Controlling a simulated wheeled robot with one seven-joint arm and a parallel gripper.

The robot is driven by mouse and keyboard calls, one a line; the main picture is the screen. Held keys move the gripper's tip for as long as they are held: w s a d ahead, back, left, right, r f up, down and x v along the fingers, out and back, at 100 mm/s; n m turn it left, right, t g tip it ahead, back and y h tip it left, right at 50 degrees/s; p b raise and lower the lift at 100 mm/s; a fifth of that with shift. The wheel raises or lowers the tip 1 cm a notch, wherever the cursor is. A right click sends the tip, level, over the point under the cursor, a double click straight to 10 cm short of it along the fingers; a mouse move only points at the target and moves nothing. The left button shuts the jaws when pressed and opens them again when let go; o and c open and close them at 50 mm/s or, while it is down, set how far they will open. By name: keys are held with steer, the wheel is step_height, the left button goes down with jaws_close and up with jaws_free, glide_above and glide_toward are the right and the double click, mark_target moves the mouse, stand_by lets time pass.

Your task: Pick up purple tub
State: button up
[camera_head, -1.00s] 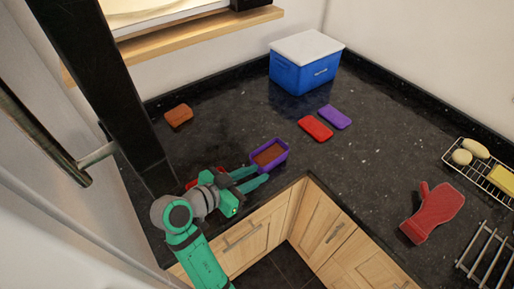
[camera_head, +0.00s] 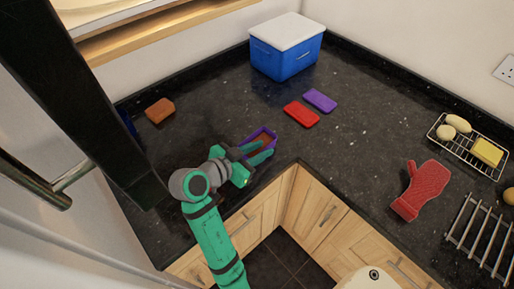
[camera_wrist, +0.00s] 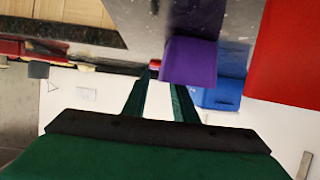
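The purple tub (camera_head: 271,133), with brown contents inside, stands on the dark counter near its inner front corner. My gripper (camera_head: 257,151) is at the tub's near left side, its two teal fingers spread and overlapping the tub in the head view. In the wrist view the tub (camera_wrist: 190,62) looms just beyond the fingers (camera_wrist: 160,85), off to the right. The gripper looks open. I cannot tell whether a finger touches the tub.
A red flat block (camera_head: 301,114) and a purple flat block (camera_head: 320,100) lie beyond the tub, before a blue cooler (camera_head: 287,55). A brown block (camera_head: 160,110) lies left. A red mitt (camera_head: 420,188) and a wire rack (camera_head: 467,148) are right.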

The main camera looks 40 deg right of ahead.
steer(key=shift+x, duration=1.05)
steer(key=shift+d, duration=0.2)
steer(key=shift+w, duration=0.2)
steer(key=shift+s+d, duration=0.15)
steer(key=shift+s, duration=0.1)
jaws_close()
steer(key=shift+w+a, duration=0.15)
steer(key=shift+a, duration=0.15)
